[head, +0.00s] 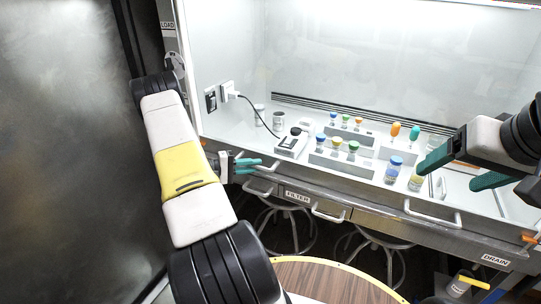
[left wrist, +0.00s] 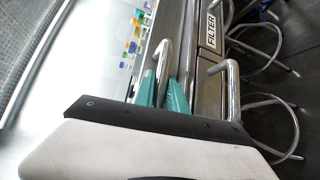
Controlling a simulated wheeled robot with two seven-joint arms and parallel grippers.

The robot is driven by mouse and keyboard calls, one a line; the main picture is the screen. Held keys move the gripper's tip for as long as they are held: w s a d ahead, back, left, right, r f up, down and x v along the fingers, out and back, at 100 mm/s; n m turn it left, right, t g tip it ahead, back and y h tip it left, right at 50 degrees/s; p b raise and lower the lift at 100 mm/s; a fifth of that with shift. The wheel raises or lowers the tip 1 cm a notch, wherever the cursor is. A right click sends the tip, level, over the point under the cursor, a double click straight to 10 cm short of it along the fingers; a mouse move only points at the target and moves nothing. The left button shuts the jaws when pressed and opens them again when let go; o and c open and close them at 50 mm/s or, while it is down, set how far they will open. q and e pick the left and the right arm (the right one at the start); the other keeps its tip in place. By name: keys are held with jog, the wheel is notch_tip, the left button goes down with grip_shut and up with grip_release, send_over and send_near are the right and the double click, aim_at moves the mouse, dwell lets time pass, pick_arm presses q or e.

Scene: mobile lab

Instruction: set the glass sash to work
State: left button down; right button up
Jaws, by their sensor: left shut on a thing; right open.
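The glass sash is clear and hard to make out. A metal rail (head: 350,194) runs along the bottom of the cabinet opening, with a wide bar handle (head: 432,217) on its right part. At its left part my left gripper (head: 246,163) is shut on another bar handle. In the left wrist view that handle (left wrist: 162,58) passes between the teal fingertips (left wrist: 160,88); the fingers partly hide it. My right gripper (head: 452,167) is open and empty, apart from the rail handle, at the right of the cabinet front.
Inside the cabinet are a white device (head: 291,143) with a cable, racks of colour-capped vials (head: 337,143) and a blue-capped jar (head: 394,170). Below are a FILTER drawer (head: 297,196), stools (head: 290,228) and a round wooden table (head: 330,282). A dark panel stands at left.

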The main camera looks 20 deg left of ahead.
aim_at(251, 116)
pick_arm(q)
notch_tip(251, 116, up, 20)
dwell(0.6)
jog(key=shift+a, duration=0.1)
jog(key=c, duration=1.4)
grip_release()
jog(key=shift+o, duration=0.2)
jog(key=v, duration=0.7)
jog(key=shift+s+a, duration=0.25)
jog(key=shift+a, duration=0.05)
jog(key=shift+r, duration=0.1)
